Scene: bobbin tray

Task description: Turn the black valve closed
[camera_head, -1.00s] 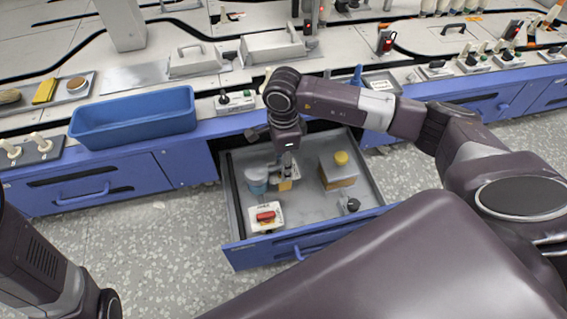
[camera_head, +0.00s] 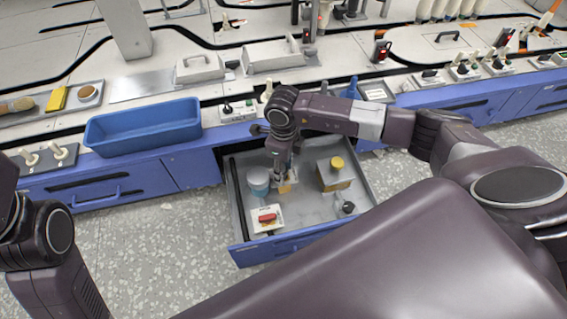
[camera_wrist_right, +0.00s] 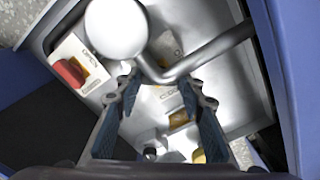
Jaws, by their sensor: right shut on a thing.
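A black knob (camera_head: 228,108) stands on a small white panel on the counter behind the open drawer. Another small black knob (camera_head: 348,207) sits at the right front inside the drawer. I cannot tell which one is the black valve. The contact is partly hidden. My left gripper is out of view.
The drawer (camera_head: 234,215) also holds a red switch on a white base (camera_head: 267,218) and a box with a yellow knob (camera_head: 337,163). A blue bin (camera_head: 145,127) stands on the counter. Knob panels (camera_head: 465,70) lie further right.

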